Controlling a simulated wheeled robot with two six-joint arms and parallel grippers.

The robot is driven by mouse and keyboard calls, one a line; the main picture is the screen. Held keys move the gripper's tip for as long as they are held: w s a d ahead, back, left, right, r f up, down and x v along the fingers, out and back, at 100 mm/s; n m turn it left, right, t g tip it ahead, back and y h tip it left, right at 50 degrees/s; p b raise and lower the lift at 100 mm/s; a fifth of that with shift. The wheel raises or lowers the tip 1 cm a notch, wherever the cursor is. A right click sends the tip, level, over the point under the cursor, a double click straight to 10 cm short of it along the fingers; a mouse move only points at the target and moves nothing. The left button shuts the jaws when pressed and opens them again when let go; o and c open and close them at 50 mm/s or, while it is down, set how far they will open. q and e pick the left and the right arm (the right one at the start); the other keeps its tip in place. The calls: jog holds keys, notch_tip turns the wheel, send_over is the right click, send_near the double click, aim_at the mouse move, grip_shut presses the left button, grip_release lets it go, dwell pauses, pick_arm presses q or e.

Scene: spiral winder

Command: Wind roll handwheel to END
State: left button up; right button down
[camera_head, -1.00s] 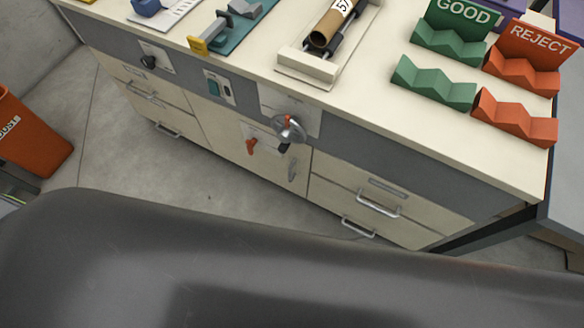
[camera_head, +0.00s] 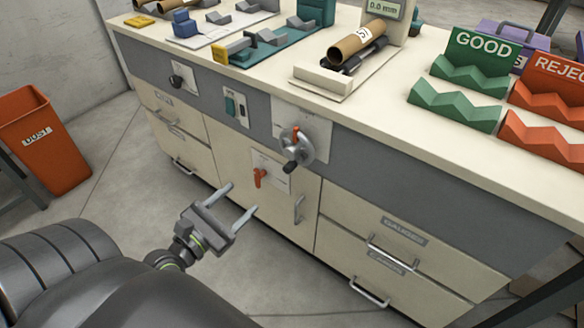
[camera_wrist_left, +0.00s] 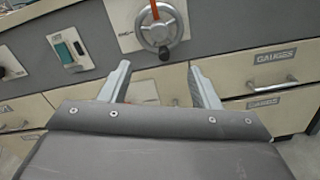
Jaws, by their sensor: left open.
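The roll handwheel (camera_head: 297,148) is a grey metal wheel on a light plate on the cabinet's grey front panel. It has an orange-red mark at its top and a dark knob (camera_head: 290,167) at its lower left. In the left wrist view the handwheel (camera_wrist_left: 158,27) is beyond the fingers, at the top. My left gripper (camera_head: 238,204) is open and empty, in front of the cabinet, below and left of the handwheel and apart from it. Its two fingers also show in the left wrist view (camera_wrist_left: 162,82). My right gripper is not in view.
An orange-red lever (camera_head: 260,177) is just below left of the handwheel. A switch box (camera_head: 235,108) and black knob (camera_head: 176,81) are further left. Drawer handles (camera_head: 392,250) stick out at lower right. A cardboard roll (camera_head: 357,42) lies on the bench top. An orange bin (camera_head: 45,145) stands at left.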

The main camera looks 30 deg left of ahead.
pick_arm(q)
jog(key=w, duration=0.2)
jog(key=p, duration=0.3)
send_near(288, 155)
jog(key=w, duration=0.7)
jog(key=shift+w+d+r+p, duration=0.1)
jog(key=shift+w+d+p, duration=0.05)
jog(key=shift+d+p, duration=0.2)
jog(key=shift+w+d, duration=0.1)
jog(key=shift+w, duration=0.35)
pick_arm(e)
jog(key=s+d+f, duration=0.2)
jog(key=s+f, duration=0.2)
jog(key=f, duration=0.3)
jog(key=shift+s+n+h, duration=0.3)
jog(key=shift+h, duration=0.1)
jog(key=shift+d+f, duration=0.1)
pick_arm(q)
jog(key=c, duration=1)
